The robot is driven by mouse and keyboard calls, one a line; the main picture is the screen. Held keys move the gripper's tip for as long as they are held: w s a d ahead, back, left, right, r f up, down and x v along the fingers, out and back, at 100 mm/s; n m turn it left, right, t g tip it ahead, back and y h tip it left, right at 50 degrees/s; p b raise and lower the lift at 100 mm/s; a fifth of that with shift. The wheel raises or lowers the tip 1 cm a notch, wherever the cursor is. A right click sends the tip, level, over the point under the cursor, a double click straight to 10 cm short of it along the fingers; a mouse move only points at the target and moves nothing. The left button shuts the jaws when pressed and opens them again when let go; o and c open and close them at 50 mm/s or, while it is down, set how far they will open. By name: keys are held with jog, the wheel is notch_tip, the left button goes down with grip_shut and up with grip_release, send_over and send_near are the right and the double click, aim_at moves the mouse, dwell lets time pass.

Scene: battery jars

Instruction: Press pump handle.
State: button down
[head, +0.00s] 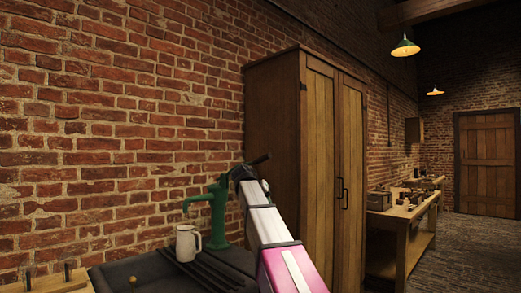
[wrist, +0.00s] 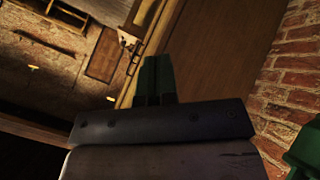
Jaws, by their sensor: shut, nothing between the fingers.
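The green pump (head: 218,208) stands at the back of the dark sink, against the brick wall, with its spout to the left. A dark bar that looks like the pump handle (head: 262,159) slants up to the right beside the pump top. My gripper (head: 240,173) is at the pump's upper right, close to the handle; whether they touch cannot be told. In the wrist view my gripper (wrist: 157,60) is shut and empty. A green part of the pump (wrist: 306,150) shows at the lower right there. My arm hides part of the pump's right side.
A white jug (head: 187,243) stands on the dark sink (head: 145,268) below the spout. A tall wooden cabinet (head: 320,150) stands close on the right of the pump. A workbench (head: 405,220) with small items lies beyond it. Pegs on a wooden block (head: 55,280) are at lower left.

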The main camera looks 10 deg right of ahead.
jog(key=s+a+r+m+t+h, duration=0.1)
jog(key=a+r, duration=0.5)
jog(key=r, duration=0.3)
jog(key=s+a+r+m+h, duration=0.1)
jog(key=s+a+r, duration=0.1)
jog(key=a+r, duration=0.55)
jog(key=s+d+r+m, duration=0.1)
jog(key=s+r+m, duration=0.2)
jog(key=r, duration=1.2)
jog(key=s, duration=0.3)
jog(key=shift+d+g, duration=0.2)
jog(key=shift+g, duration=0.1)
jog(key=s+f+x, duration=0.1)
jog(key=x, duration=1.2)
jog(key=shift+s+a+f, duration=0.25)
jog(key=shift+s+f, duration=0.05)
jog(key=shift+f, duration=0.05)
